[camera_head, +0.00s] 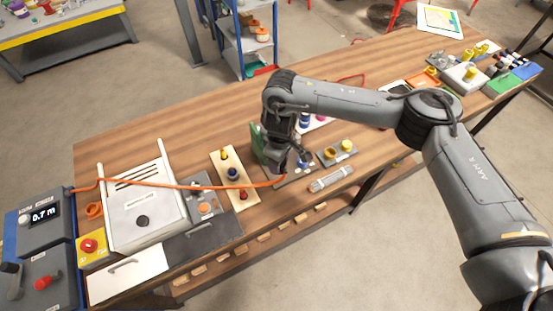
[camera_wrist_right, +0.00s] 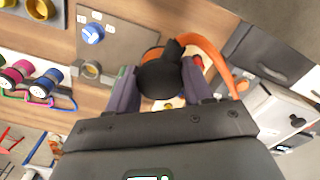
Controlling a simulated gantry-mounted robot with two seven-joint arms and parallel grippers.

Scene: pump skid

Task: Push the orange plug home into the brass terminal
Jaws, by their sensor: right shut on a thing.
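My right gripper (camera_wrist_right: 160,82) is shut on the plug (camera_wrist_right: 160,75), which shows a black rounded body with a bit of orange beside it. An orange cable (camera_wrist_right: 208,50) leaves the plug and curves right. In the head view my right gripper (camera_head: 285,165) is low over a small grey plate, and it and my arm hide the plug. In the right wrist view a brass-coloured ring fitting (camera_wrist_right: 92,70) sits at the lower edge of a grey panel (camera_wrist_right: 120,38), left of the plug and apart from it. I cannot tell whether the plug touches any terminal. My left gripper is not in view.
A white ribbed unit (camera_head: 143,195) and a wooden board with knobs (camera_head: 235,190) stand left of my gripper. A block with yellow knobs (camera_head: 337,153) stands right.

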